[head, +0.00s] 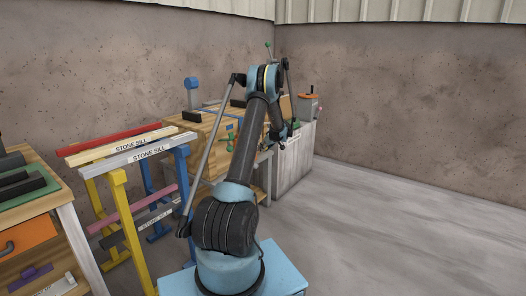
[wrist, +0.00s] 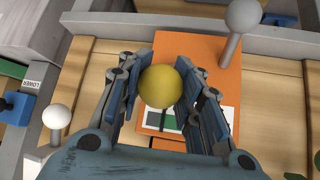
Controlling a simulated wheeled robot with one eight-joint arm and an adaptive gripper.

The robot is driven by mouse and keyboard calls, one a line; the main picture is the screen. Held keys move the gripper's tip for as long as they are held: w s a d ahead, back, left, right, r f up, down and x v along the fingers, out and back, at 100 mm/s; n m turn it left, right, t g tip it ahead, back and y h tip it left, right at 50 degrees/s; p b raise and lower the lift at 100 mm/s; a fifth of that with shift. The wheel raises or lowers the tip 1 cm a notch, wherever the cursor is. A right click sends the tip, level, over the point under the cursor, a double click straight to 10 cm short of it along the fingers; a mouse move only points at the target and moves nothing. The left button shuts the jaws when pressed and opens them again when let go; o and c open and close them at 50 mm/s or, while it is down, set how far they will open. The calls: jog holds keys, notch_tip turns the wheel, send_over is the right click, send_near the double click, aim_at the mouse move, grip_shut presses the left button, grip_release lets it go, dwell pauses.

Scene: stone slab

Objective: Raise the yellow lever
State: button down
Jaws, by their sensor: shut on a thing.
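The yellow lever shows in the wrist view as a round yellow knob (wrist: 159,87) over an orange plate. Its shaft is hidden beneath the knob. My gripper (wrist: 164,73) has its two fingers on either side of the knob, shut on it. In the head view my arm reaches to the workbench at the back, and its far end bends down there. The yellow knob cannot be made out in that view.
In the wrist view, a grey-knobbed lever (wrist: 242,16) stands at upper right and a white knob (wrist: 56,116) at left, near a LOWER label (wrist: 28,85). In the head view, sawhorses with sills (head: 120,148) stand left; the floor (head: 400,220) at right is clear.

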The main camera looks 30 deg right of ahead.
jog(key=shift+w+d+r, duration=0.1)
jog(key=shift+d, duration=0.05)
jog(key=c, duration=1.1)
grip_release()
jog(key=v, duration=1.2)
